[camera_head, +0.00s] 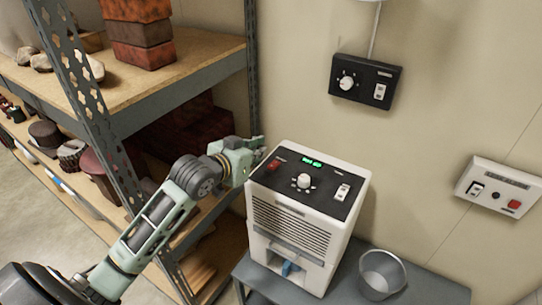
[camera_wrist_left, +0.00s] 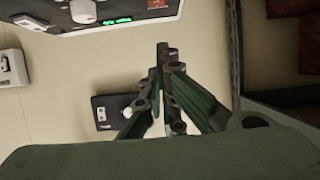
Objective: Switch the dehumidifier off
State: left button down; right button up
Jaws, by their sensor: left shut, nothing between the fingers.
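The white dehumidifier (camera_head: 292,236) stands on a grey bench. Its dark top panel has a red rocker switch (camera_head: 275,164) at the left, a lit green display (camera_head: 312,162), a white knob (camera_head: 304,181) and a white switch (camera_head: 342,191) at the right. My left gripper (camera_head: 260,144) is shut and empty, beside the panel's back left corner near the red switch; I cannot tell whether it touches. In the left wrist view the shut fingers (camera_wrist_left: 166,52) point toward the dehumidifier (camera_wrist_left: 140,22), whose red switch (camera_wrist_left: 158,3) shows at the top edge. My right gripper is out of view.
A black control box (camera_head: 364,79) with a knob and switch hangs on the wall above. A white switch panel (camera_head: 498,187) is at the right. A metal bucket (camera_head: 382,273) stands on the bench (camera_head: 430,290). A metal shelf post (camera_head: 251,70) stands close behind my left gripper.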

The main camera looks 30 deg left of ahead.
pick_arm(q)
jog(key=p, duration=0.2)
send_over(271, 170)
jog(key=f, duration=0.2)
jog(key=shift+w+d+f, duration=0.1)
jog(key=shift+w+f, duration=0.2)
jog(key=shift+f, duration=0.05)
notch_tip(271, 170, down, 3)
jog(key=shift+s+r+p, duration=0.15)
jog(key=shift+p, duration=0.15)
jog(key=shift+s+f, duration=0.2)
jog(key=shift+f, duration=0.5)
jog(key=shift+f, duration=0.1)
